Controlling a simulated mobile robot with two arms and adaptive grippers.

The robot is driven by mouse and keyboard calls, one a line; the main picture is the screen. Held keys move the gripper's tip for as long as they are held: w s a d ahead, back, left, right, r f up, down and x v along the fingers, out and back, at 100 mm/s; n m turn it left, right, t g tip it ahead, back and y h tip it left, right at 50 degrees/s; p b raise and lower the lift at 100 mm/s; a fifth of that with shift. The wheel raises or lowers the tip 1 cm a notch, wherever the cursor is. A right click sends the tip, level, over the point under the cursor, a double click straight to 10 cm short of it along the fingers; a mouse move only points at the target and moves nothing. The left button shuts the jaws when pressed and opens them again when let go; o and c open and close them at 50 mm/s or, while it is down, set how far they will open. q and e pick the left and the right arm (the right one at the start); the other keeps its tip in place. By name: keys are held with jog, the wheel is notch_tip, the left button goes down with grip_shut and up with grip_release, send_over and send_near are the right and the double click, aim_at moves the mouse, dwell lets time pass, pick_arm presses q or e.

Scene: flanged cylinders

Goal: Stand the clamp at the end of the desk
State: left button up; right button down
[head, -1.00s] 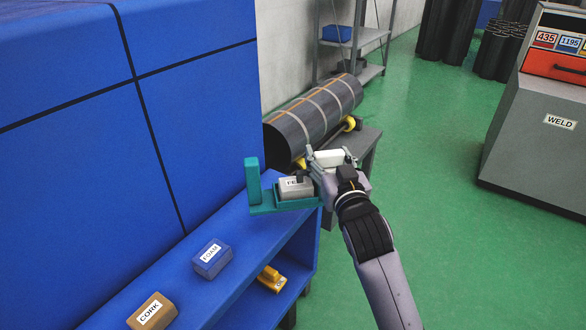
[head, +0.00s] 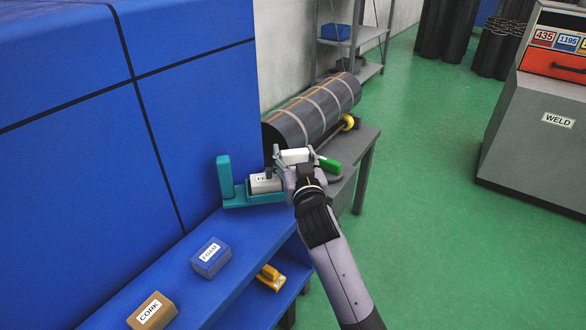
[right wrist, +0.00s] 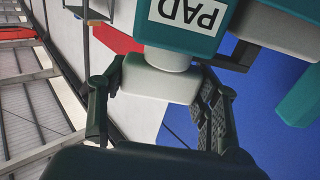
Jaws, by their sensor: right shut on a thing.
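A teal L-shaped piece, which I take as the clamp (head: 226,178), is at the far end of the blue desk (head: 245,236), its upright arm on the left. A grey block with a partly hidden label (head: 263,184) sits on its base. My right gripper (head: 294,158) is shut on a white handle at its right. In the right wrist view the white handle (right wrist: 160,82) is between the fingers, beside a teal face marked PAD (right wrist: 172,38). I cannot tell whether the base touches the desk. My left gripper is not in view.
A blue FOAM block (head: 211,257) and a brown CORK block (head: 152,311) lie nearer on the desk. A yellow item (head: 270,277) is on the shelf below. A dark strapped cylinder (head: 315,108) lies on a grey table (head: 366,141) beyond. A green object (head: 330,165) shows beside my gripper.

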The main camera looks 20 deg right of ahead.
aim_at(293, 168)
notch_tip(293, 168, down, 3)
jog(key=shift+w+a+f, duration=0.1)
jog(key=shift+w+f, duration=0.1)
jog(key=shift+f, duration=0.2)
jog(key=shift+f, duration=0.15)
jog(key=c, duration=0.6)
grip_release()
jog(key=shift+o, duration=0.2)
